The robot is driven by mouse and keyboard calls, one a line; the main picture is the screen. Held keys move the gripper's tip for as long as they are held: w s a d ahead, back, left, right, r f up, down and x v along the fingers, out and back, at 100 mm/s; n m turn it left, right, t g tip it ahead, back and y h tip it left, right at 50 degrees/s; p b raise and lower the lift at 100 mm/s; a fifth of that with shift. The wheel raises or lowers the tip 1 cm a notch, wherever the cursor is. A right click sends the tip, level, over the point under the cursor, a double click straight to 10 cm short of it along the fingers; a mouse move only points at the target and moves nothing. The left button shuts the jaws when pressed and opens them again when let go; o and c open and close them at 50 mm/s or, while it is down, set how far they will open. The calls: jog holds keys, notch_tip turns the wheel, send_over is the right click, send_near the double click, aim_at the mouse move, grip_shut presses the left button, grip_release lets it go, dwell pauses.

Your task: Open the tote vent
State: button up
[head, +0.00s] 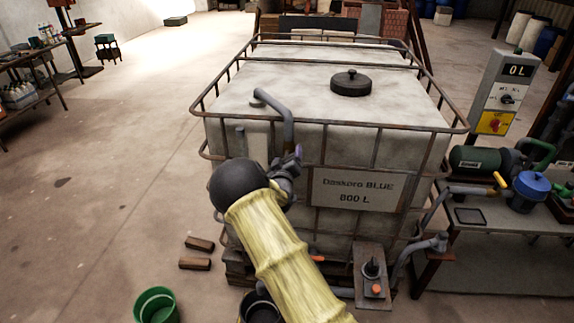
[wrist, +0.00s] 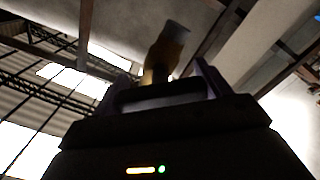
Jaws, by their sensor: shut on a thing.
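The tote (head: 260,85) is a large white tank in a rusty cage, labelled "Daskoro BLUE 800 L". A grey bent pipe (head: 287,115) rises over its near top edge at the left and runs down toward my gripper. My gripper (head: 293,158) is at the pipe's lower end, against the tote's near face. In the wrist view my gripper (wrist: 165,85) is shut on a tan piece (wrist: 165,55) with a grey end, which stands between the fingers. My wrist hides most of it in the head view. I cannot tell how far the vent is turned.
A black lid (head: 351,84) sits on the tote top. A control box (head: 503,95) reading "0 L" and a pump bench (head: 490,222) stand at the right. A green bucket (head: 156,306) and wood blocks (head: 197,253) lie on the floor. The left floor is mostly clear.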

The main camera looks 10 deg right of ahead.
jog(key=n+b, duration=0.1)
jog(key=n, duration=0.1)
jog(key=n+b, duration=0.1)
jog(key=n, duration=0.1)
jog(key=shift+a+f+n+b, duration=0.1)
jog(key=shift+f+n+b, duration=0.1)
jog(key=shift+n+b, duration=0.2)
jog(key=n+b, duration=0.2)
jog(key=n, duration=0.3)
jog(key=shift+r+n, duration=0.1)
jog(key=shift+n, duration=0.2)
jog(key=o, duration=1)
jog(key=b+v, duration=0.3)
jog(key=v, duration=1.4)
jog(key=shift+s+r, duration=0.1)
jog(key=shift+s, duration=0.1)
